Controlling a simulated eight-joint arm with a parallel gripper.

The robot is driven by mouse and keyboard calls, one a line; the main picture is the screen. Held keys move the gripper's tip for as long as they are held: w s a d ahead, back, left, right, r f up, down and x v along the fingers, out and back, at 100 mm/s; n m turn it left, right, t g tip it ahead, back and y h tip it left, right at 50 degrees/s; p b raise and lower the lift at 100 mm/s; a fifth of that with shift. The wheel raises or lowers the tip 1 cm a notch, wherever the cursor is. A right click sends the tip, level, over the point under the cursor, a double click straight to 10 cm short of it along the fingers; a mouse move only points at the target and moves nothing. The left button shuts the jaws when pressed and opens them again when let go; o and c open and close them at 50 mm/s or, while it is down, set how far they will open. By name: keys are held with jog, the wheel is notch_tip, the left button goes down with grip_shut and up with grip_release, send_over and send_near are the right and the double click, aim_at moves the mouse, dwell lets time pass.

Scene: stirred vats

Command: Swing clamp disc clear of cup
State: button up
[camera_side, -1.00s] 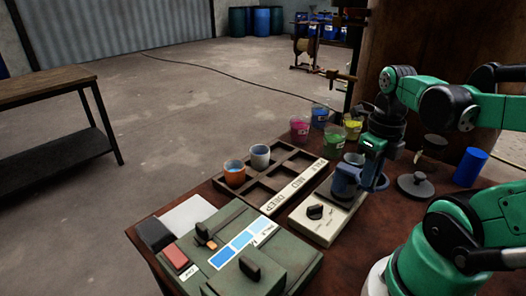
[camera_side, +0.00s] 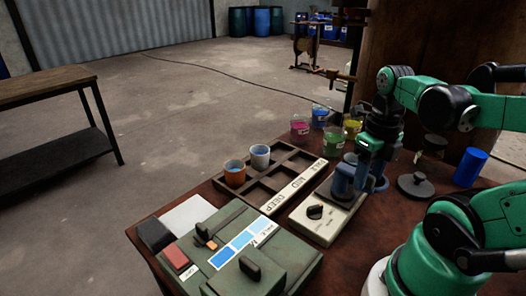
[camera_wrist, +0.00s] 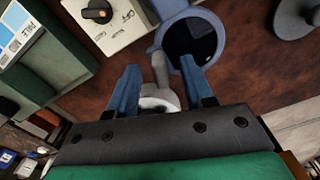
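The blue-grey cup (camera_wrist: 190,40) stands at the end of the beige stirrer base, with a round dark area inside its rim; it also shows in the side view (camera_side: 343,183). A grey clamp arm (camera_wrist: 160,72) runs beside the cup toward a pale round part (camera_wrist: 158,102), which may be the clamp disc and is partly hidden by my gripper. My gripper (camera_wrist: 160,76) points down over it, with blue fingers on either side of the grey arm and visible gaps. In the side view my gripper (camera_side: 371,182) is low beside the cup and hides part of it.
The stirrer base (camera_side: 322,222) has a black dial. A wooden rack (camera_side: 262,196) holds an orange and a grey cup. Several coloured cups stand behind. A grey knobbed disc (camera_side: 416,187) and a blue cylinder (camera_side: 469,167) stand right. A green control box (camera_side: 220,275) is in front.

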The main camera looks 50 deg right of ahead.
jog(key=shift+r, duration=2.8)
jog(key=w+a+f+m+t, duration=0.1)
jog(key=w+a+m+t, duration=0.2)
jog(key=m, duration=1.3)
jog(key=w+a+f+m+t, duration=0.2)
jog(key=w+a+m+t, duration=0.2)
jog(key=m, duration=1.2)
jog(key=w+a, duration=0.3)
jog(key=w, duration=0.1)
jog(key=shift+w+a, duration=0.25)
jog(key=shift+a, duration=0.1)
